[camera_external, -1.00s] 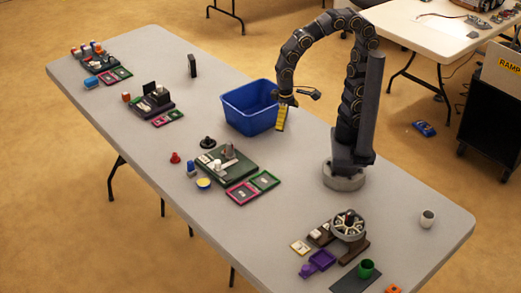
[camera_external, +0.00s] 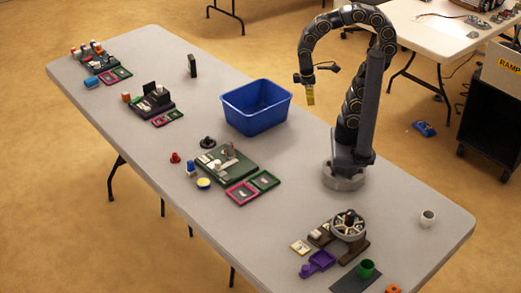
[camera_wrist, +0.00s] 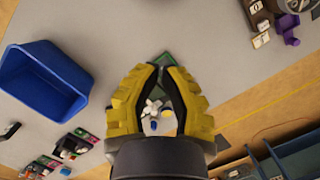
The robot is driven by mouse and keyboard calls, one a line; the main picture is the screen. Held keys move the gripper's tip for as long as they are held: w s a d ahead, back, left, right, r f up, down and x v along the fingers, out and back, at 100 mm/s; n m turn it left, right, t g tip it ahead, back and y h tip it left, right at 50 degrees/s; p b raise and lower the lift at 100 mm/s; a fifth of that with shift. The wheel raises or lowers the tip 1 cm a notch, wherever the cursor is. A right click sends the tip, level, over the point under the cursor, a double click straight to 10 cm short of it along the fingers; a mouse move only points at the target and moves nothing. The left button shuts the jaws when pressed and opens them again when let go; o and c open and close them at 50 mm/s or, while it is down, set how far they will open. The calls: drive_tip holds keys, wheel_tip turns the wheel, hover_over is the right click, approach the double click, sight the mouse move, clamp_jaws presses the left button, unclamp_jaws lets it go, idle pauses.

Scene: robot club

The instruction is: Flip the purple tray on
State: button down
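The purple tray (camera_external: 318,263), a small shallow piece with a tab at one end, lies on the near part of the grey table, in front of the round spoked device (camera_external: 348,224). My gripper (camera_external: 310,98) hangs in the air above the table, to the right of the blue bin and far from the tray. In the wrist view my gripper (camera_wrist: 158,68) has yellow and black fingers with a gap between them. Small table items show through the gap, and nothing appears held.
The blue bin (camera_external: 257,106) stands mid-table. A green board (camera_external: 226,166) with small parts sits left of centre.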

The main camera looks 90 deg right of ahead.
drive_tip(key=w+a+r, duration=0.2)
drive_tip(key=w+a, duration=0.8)
drive_tip(key=w, duration=0.4)
drive_tip(key=w+a+f+n+g, duration=0.1)
drive_tip(key=w+a+f, duration=0.15)
drive_tip(key=a, duration=0.35)
drive_tip(key=w+a+f, duration=0.2)
drive_tip(key=w+a, duration=0.2)
drive_tip(key=a, duration=0.2)
drive_tip(key=s+a+f+n, duration=0.1)
drive_tip(key=s+a+f, duration=0.2)
drive_tip(key=a+f, duration=0.2)
drive_tip(key=s+a+f+g+h, duration=0.1)
drive_tip(key=s+a+f, duration=0.2)
drive_tip(key=a, duration=0.9)
drive_tip(key=s+a+f+n, duration=0.1)
drive_tip(key=s+a+f, duration=0.3)
drive_tip(key=a+f, duration=0.4)
drive_tip(key=shift+a+f+n, duration=0.3)
drive_tip(key=shift+a+f, duration=0.05)
drive_tip(key=shift+f, duration=0.4)
